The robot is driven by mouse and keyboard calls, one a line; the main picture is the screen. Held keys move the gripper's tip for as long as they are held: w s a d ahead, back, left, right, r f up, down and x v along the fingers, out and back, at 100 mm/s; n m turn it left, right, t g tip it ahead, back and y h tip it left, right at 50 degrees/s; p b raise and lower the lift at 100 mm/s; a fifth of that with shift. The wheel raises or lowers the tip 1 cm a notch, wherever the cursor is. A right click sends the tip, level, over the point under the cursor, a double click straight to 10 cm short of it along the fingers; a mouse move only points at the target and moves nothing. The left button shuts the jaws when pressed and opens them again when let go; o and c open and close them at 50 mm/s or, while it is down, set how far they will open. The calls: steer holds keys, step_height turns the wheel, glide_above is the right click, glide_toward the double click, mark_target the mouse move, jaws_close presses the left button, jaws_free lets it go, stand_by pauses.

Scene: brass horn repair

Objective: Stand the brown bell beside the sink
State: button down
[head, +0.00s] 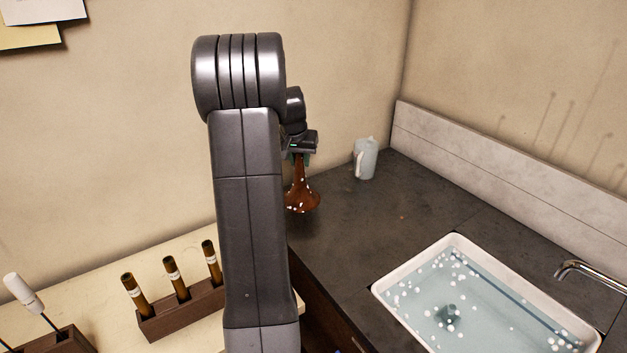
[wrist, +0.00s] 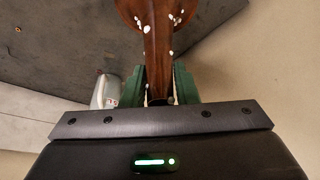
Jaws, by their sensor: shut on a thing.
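The brown bell (head: 301,196) hangs flare down from my gripper (head: 299,157) in the head view, near the left end of the dark counter. White foam flecks dot its surface. In the wrist view my gripper (wrist: 159,86) has its green fingers shut on the narrow end of the bell (wrist: 157,45). Whether the bell's rim touches the counter cannot be told. The sink (head: 383,293) is a white-rimmed basin of foamy water to the right of and nearer than the bell. My arm hides part of the area left of the bell.
A pale jug (head: 365,159) stands on the counter (head: 345,225) near the back wall, and also shows in the wrist view (wrist: 105,89). A chrome tap (head: 580,268) is at the sink's right. Counter between bell and sink is clear. A rack (head: 183,312) with brown-and-gold tubes stands on the pale bench at left.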

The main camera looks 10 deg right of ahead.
mark_target(299, 172)
steer(key=shift+f+p, duration=0.45)
steer(key=shift+f, duration=2.4)
steer(key=shift+f, duration=0.15)
steer(key=c, duration=1.1)
jaws_free()
steer(key=shift+r, duration=0.6)
steer(key=b+v, duration=0.2)
steer(key=v, duration=0.9)
steer(key=shift+s+a+r, duration=0.1)
steer(key=shift+s, duration=0.15)
